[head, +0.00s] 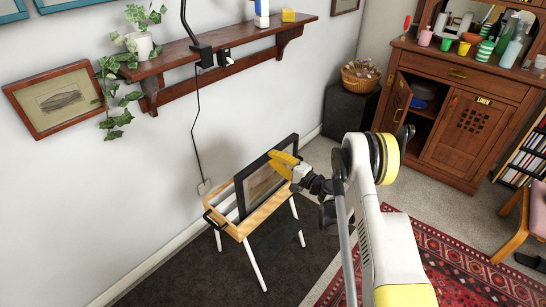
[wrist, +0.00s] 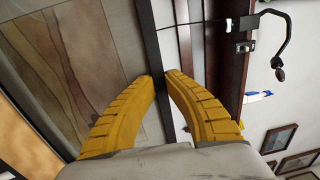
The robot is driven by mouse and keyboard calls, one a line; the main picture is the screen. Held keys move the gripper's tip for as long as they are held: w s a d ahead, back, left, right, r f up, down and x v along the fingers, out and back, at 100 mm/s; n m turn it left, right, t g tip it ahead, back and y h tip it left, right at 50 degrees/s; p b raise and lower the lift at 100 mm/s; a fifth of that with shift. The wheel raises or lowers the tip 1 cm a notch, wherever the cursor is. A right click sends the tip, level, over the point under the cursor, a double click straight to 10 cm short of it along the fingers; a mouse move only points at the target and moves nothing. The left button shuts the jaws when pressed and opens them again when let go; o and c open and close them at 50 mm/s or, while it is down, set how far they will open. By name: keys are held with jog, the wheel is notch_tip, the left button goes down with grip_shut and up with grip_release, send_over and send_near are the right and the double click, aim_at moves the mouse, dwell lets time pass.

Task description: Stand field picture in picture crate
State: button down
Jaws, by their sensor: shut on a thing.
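The field picture (head: 257,186), with a black frame and a pale mat, stands on edge, slightly tilted, at the wooden picture crate (head: 240,230). Its lower part is hidden behind the crate's near side, and I cannot tell whether it rests on the crate floor. The crate has white legs and a dark handle. My gripper (head: 285,161) is shut on the picture's upper frame edge. In the wrist view, my yellow fingers (wrist: 163,82) pinch the black frame bar, with the picture's brown face (wrist: 75,70) to the left.
A brown-framed picture (head: 60,98) hangs crooked on the wall at left. A wooden shelf (head: 225,44) with a trailing plant (head: 140,45) juts out above the crate. A cabinet (head: 470,120) with an open door stands at right.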

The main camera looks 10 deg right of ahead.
jog(key=shift+f, duration=1.45)
dwell(1.6)
jog(key=c, duration=1.4)
grip_release()
jog(key=shift+c, duration=0.2)
jog(key=shift+s+d, duration=0.1)
